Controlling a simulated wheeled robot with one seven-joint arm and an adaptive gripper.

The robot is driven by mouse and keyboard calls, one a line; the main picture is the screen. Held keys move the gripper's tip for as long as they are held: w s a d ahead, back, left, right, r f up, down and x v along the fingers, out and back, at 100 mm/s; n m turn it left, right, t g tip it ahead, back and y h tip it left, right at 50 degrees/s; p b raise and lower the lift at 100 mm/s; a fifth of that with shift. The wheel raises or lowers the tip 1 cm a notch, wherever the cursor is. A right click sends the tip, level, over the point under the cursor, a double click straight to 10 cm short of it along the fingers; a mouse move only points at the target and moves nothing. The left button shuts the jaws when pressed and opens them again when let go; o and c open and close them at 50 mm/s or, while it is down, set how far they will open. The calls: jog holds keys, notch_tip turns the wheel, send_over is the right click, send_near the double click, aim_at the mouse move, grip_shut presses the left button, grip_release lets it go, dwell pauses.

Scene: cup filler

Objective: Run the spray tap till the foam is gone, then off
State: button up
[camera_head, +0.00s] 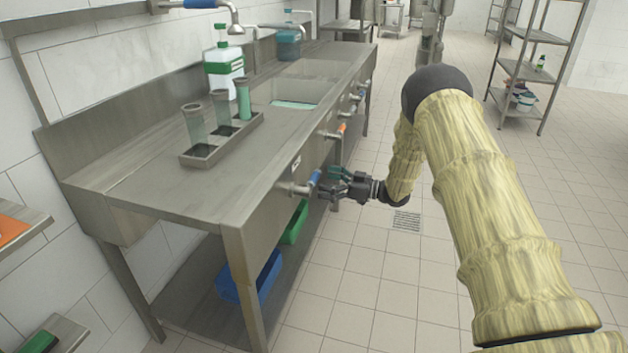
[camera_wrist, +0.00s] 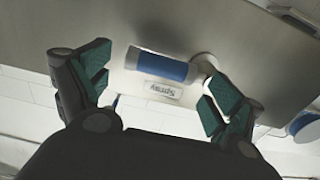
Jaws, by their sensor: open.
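The spray tap's lever (camera_wrist: 174,71), with a blue grip, sticks out from the front panel of the steel sink bench. A label reading "Spray" (camera_wrist: 162,87) shows upside down beside it in the wrist view. In the head view the blue lever (camera_head: 314,178) is at the near end of the bench front. My gripper (camera_head: 331,183) is open just beside it. In the wrist view its green-padded fingers (camera_wrist: 155,76) stand on either side of the lever, with gaps. Pale green liquid (camera_head: 295,104) shows in a basin; I cannot make out foam.
Another lever, orange (camera_head: 342,128), is farther along the front. Blue (camera_head: 240,285) and green bins are below.

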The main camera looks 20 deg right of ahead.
aim_at(313, 179)
jog(key=shift+x, duration=2.25)
jog(key=shift+c, duration=0.4)
jog(key=c, duration=1.4)
jog(key=shift+a, duration=0.1)
